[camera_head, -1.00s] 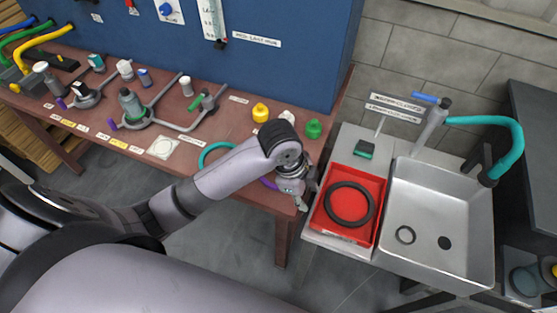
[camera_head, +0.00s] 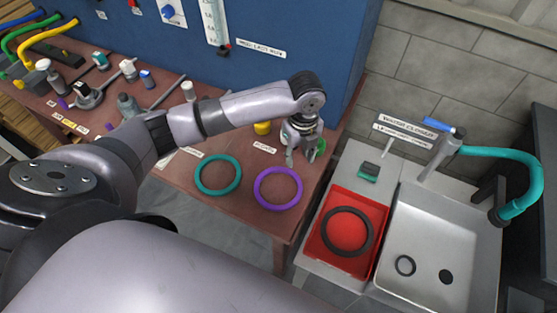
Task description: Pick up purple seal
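The purple seal (camera_head: 278,188) is a flat ring lying on the brown workbench (camera_head: 240,208) near its right end. My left gripper (camera_head: 301,157) points down just behind the ring, toward the wall. Its two fingers look spread apart, with nothing visible between them. The gripper appears apart from the ring. My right gripper is not in view.
A teal ring (camera_head: 218,174) lies left of the purple one. A yellow knob (camera_head: 262,128) and a green knob (camera_head: 320,148) stand behind, partly hidden by my arm. Right of the bench are a red tray (camera_head: 335,255) with a black ring (camera_head: 347,231) and a metal sink (camera_head: 425,225).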

